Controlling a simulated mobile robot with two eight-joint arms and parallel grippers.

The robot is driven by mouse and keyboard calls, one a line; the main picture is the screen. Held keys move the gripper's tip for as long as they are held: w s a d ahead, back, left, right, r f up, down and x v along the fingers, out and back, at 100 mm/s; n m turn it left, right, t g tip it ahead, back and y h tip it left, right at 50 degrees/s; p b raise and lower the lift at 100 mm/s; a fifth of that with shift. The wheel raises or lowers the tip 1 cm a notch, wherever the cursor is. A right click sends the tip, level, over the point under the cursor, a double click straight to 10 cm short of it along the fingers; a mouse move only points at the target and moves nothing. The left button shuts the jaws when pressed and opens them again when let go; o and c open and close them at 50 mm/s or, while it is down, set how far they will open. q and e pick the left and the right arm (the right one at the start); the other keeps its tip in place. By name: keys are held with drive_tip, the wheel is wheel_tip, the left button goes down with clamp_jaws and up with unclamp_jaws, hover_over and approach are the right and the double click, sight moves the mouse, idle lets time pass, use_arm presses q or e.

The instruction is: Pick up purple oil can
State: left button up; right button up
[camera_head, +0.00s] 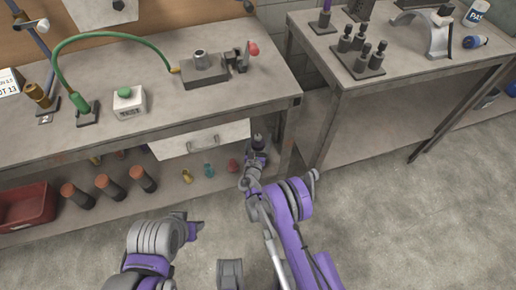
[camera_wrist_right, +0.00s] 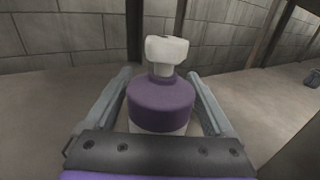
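The purple oil can (camera_wrist_right: 161,104) has a purple body with a pale lower part and a white cap. In the right wrist view it stands upright between the fingers of my right gripper (camera_wrist_right: 160,75). The fingers are open, one on each side, with narrow gaps. In the head view my right gripper (camera_head: 257,155) reaches down to the lower level by the left bench's right end, and the can (camera_head: 258,141) shows small at its tip. My left gripper (camera_head: 190,228) is low in the head view; its fingers are not clear.
Small yellow, teal (camera_head: 208,170) and red bottles stand on the lower shelf left of my right gripper. Several orange-capped dark cylinders (camera_head: 108,186) and a red bin (camera_head: 28,206) are farther left. The bench leg (camera_head: 289,130) is close on the right. Concrete floor in front is clear.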

clamp_jaws()
